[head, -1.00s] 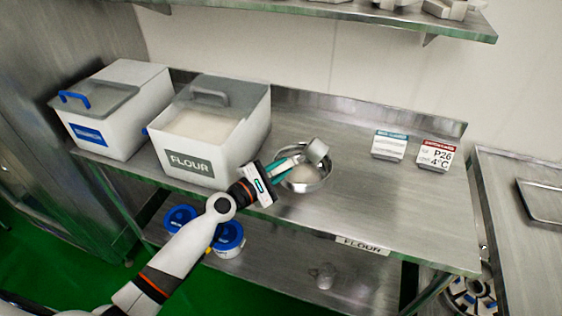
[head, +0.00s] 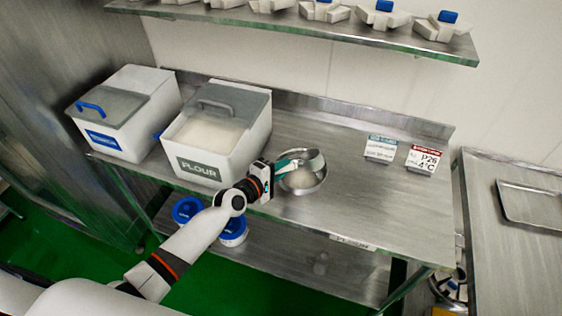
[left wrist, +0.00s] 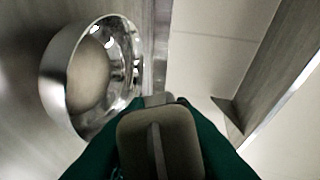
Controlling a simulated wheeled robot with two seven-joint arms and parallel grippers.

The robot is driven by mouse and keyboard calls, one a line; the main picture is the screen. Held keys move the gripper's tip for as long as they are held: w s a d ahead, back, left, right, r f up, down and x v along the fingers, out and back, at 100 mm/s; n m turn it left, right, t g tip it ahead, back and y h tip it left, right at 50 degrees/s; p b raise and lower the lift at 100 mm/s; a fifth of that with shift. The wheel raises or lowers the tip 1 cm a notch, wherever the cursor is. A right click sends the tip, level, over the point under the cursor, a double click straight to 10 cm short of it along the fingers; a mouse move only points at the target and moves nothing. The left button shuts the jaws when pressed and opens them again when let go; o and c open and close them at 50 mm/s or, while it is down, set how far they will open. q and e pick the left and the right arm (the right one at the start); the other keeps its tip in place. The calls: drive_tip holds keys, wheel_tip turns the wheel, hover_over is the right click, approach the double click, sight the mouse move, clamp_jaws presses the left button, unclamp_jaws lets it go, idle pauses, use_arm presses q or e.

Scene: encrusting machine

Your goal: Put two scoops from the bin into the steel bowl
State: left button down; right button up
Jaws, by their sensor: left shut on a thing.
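The flour bin (head: 200,168) stands on the steel table with its lid (head: 228,98) partly back and pale flour (head: 207,132) showing inside. The steel bowl (head: 318,184) sits to its right with a pale heap in it, which also shows in the left wrist view (left wrist: 88,75). My left gripper (head: 288,163) is shut on a metal scoop (head: 313,160) and holds it over the bowl's far side. In the left wrist view the scoop's handle end (left wrist: 158,145) lies between the green fingers. The scoop's inside is hidden. My right gripper is not in view.
A second white bin (head: 118,140) with a blue handle stands at the left. A shelf (head: 300,24) with several white parts runs above. Blue-lidded tubs (head: 232,230) sit below.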

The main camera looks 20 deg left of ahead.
use_arm(q)
drive_tip(key=shift+d+r+m+y+p, duration=0.15)
drive_tip(key=shift+r+m+p, duration=0.3)
drive_tip(key=shift+p, duration=0.55)
drive_tip(key=shift+d+r+m+y+p, duration=0.15)
drive_tip(key=shift+r+m+p, duration=0.3)
drive_tip(key=shift+p, duration=0.5)
drive_tip(key=shift+f+b, duration=0.15)
drive_tip(key=shift+b, duration=0.25)
drive_tip(key=shift+d+r+m+y, duration=0.15)
drive_tip(key=shift+r+m+y, duration=0.45)
drive_tip(key=shift+m, duration=0.2)
drive_tip(key=shift+r+m, duration=0.25)
drive_tip(key=shift+m, duration=0.05)
drive_tip(key=shift+r, duration=2.35)
